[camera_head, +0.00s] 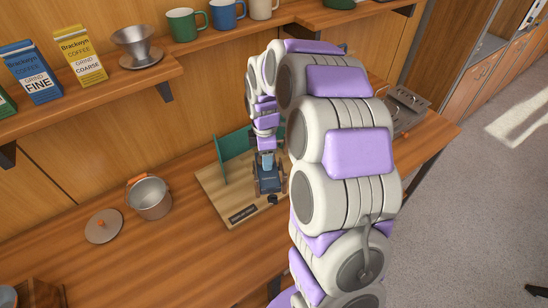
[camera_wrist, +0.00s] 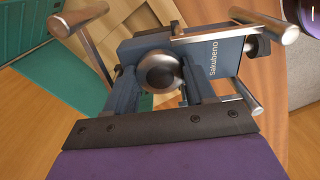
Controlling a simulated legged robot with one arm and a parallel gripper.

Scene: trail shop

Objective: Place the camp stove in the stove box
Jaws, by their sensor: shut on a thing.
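The camp stove (camera_head: 270,181) is a small dark blue unit. In the wrist view it shows as a blue body (camera_wrist: 228,58) lettered "Sakubeno", with a round metal burner and silver arms folded outward. My gripper (camera_head: 266,158) comes down on it from above and is shut on it; in the wrist view its fingers (camera_wrist: 160,92) flank the burner. The stove is over a light wooden base (camera_head: 212,189) with a green upright panel (camera_head: 235,157) and a dark label too small to read. I cannot tell whether it touches the base, or whether this is the stove box.
My arm hides the counter right of the base. A grey appliance (camera_head: 407,108) is at the right end. A shelf above holds mugs (camera_head: 182,25) and coffee boxes (camera_head: 80,56). The front counter is clear.

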